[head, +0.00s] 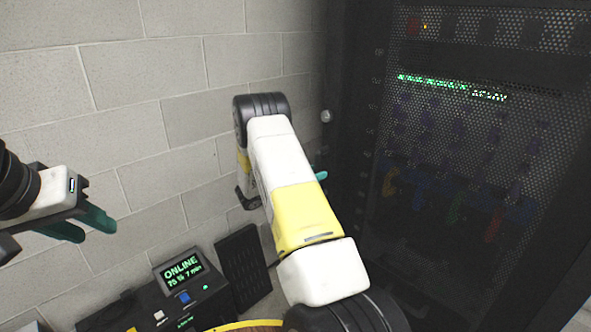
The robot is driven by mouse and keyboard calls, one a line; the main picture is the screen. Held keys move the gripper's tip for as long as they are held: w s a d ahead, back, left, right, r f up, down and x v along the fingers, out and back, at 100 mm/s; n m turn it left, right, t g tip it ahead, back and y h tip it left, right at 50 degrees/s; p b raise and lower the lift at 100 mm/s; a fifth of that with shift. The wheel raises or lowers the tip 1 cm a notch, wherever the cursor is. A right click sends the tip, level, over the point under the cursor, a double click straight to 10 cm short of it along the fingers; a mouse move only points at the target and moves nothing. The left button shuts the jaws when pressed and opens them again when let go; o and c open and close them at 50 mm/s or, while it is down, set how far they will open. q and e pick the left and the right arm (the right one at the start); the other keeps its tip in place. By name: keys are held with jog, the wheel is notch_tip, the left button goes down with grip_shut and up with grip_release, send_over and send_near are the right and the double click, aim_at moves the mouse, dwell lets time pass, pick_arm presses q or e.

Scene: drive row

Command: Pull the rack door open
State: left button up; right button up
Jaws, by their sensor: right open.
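The rack door (470,150) is a dark perforated panel on the right, with equipment lights and coloured cables showing through the mesh. It looks closed against the black rack frame (350,130). A small round silver knob (326,116) shows near the frame's left edge. My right arm crosses the middle of the view in front of the rack's left side. My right gripper (320,176) is mostly hidden behind that arm; a teal fingertip shows, and I cannot see contact with the door. My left gripper (96,232) is open and empty at the far left, away from the rack.
A pale block wall (150,110) fills the left and back. A black unit with a screen reading "ONLINE" (182,268) stands low at the bottom left, beside a dark upright panel (243,265). A yellow curved edge (245,325) shows at the bottom.

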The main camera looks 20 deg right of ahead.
jog(key=shift+w+d, duration=0.15)
jog(key=shift+d, duration=0.6)
grip_shut()
dwell(0.9)
